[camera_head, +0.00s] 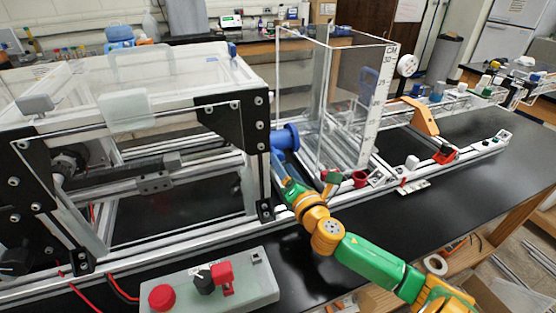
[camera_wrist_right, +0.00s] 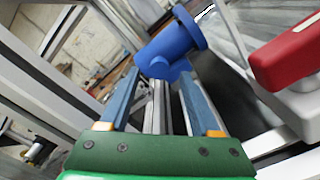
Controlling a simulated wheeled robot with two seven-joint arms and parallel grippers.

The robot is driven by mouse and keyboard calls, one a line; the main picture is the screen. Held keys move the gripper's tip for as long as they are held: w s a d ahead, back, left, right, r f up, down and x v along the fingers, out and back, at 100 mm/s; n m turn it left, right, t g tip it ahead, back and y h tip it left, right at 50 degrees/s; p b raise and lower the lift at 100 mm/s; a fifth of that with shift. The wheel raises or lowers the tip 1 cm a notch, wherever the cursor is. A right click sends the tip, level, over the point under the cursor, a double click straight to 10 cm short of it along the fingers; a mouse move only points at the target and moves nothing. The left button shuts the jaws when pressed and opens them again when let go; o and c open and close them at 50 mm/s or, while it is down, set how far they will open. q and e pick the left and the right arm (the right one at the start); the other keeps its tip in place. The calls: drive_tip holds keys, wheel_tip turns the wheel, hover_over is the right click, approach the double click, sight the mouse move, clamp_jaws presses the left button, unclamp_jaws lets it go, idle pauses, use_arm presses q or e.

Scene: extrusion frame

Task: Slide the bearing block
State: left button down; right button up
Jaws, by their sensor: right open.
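The bearing block appears to be the blue part with a round flanged barrel (camera_head: 285,138), at the right end of the black-cornered frame and beside the clear box. In the right wrist view the blue bearing block (camera_wrist_right: 170,50) sits just beyond the fingertips, over a grey rail (camera_wrist_right: 155,108). My right gripper (camera_head: 279,163) reaches up to it from the lower right. In the wrist view my right gripper (camera_wrist_right: 160,76) is open, with one blue finger on each side of the rail. I cannot tell whether the fingertips touch the block. My left gripper is not in view.
The aluminium frame (camera_head: 190,118) stands left of my gripper. The clear box (camera_head: 340,100) stands close on its right. A red-topped white part (camera_wrist_right: 295,60) is near the right finger. A grey control box (camera_head: 240,285) lies in front. The black tabletop (camera_head: 450,185) is clear at right.

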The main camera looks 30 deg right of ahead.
sight(277, 133)
drive_tip(key=x, duration=0.4)
drive_tip(key=shift+w, duration=0.1)
clamp_jaws()
